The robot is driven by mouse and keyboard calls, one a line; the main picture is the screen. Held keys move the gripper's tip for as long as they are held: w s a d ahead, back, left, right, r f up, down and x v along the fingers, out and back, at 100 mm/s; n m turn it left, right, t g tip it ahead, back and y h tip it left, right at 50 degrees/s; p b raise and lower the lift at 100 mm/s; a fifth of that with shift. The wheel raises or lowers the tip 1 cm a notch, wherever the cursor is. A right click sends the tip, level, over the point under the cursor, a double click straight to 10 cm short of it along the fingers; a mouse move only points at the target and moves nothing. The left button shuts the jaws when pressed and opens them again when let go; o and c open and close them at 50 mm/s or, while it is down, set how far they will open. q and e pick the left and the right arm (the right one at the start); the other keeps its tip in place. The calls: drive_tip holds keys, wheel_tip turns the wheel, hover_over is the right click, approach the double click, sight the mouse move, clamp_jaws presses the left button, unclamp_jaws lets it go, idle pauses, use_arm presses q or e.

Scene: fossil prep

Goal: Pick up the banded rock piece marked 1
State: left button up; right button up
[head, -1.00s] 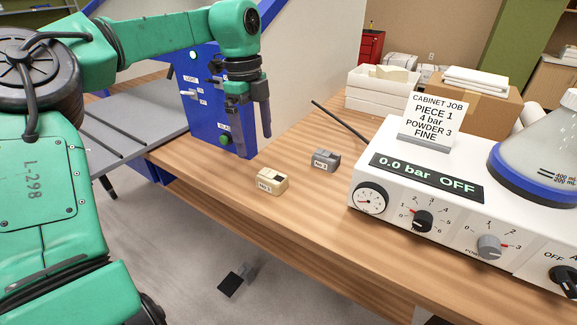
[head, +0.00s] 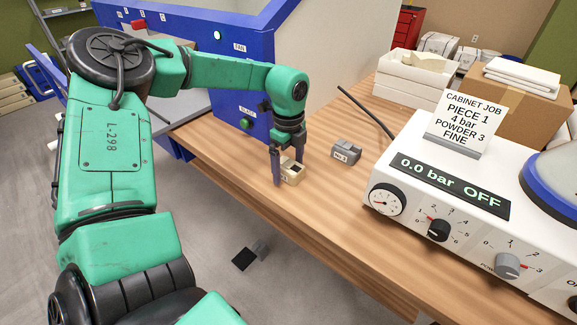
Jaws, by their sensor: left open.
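A small beige block (head: 293,177) with a dark recess in its top lies on the wooden bench; its label is mostly covered by a finger. My left gripper (head: 287,170) points down over it, fingers apart, one at its left side and one by its far side. I cannot tell whether they touch it. A grey block (head: 346,152) with a small white label lies to the right, apart from the gripper. I cannot make out a number 1 or banding on either block. My right gripper is not in view.
A white control unit (head: 408,175) reading "0.0 bar OFF" stands on the right, with a job card (head: 468,118) naming piece 1. A blue cabinet (head: 235,75) stands behind my left arm. A dark rod (head: 365,110) lies behind the grey block. Bench front is clear.

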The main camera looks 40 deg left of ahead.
use_arm(q)
drive_tip(key=shift+w, duration=0.1)
drive_tip(key=shift+c, duration=0.6)
clamp_jaws()
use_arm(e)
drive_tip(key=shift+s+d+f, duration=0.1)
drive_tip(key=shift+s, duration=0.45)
